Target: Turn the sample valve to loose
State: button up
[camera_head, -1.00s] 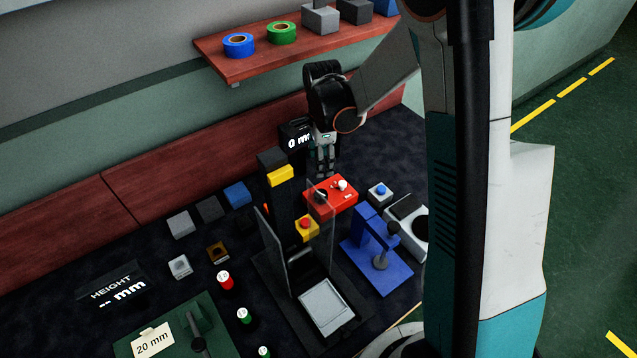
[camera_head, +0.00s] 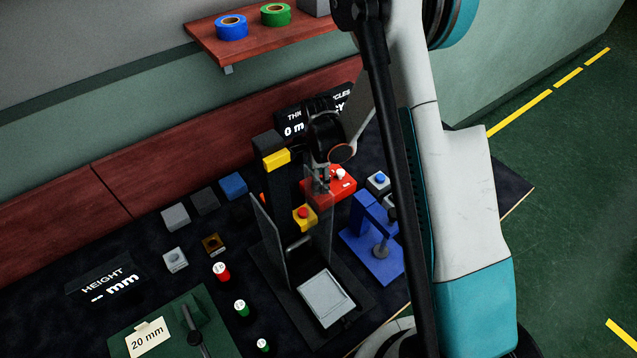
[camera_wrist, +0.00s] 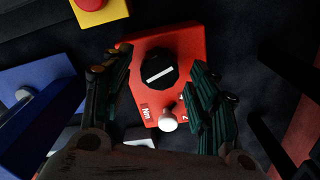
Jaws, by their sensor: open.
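A red box (camera_head: 345,190) stands on the dark table, partly covered by my gripper (camera_head: 320,182). In the wrist view the red box (camera_wrist: 185,48) carries a round black knob (camera_wrist: 160,69) with a white bar mark, tilted up to the right. A white-headed lever or button (camera_wrist: 168,121) is on the same box, beside small "Nm" and "2" lettering. No part is marked as a valve, and I read no "loose" label. My gripper (camera_wrist: 163,66) is open, with one finger on each side of the black knob. I cannot tell whether the fingers touch it.
A yellow box with a red button (camera_head: 304,216) and a blue stand (camera_head: 370,245) are close by. A display (camera_head: 298,122) stands behind. A shelf (camera_head: 265,42) hangs above.

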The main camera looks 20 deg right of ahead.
jog(key=shift+f, duration=0.65)
jog(key=c, duration=1.1)
jog(key=shift+o, duration=0.2)
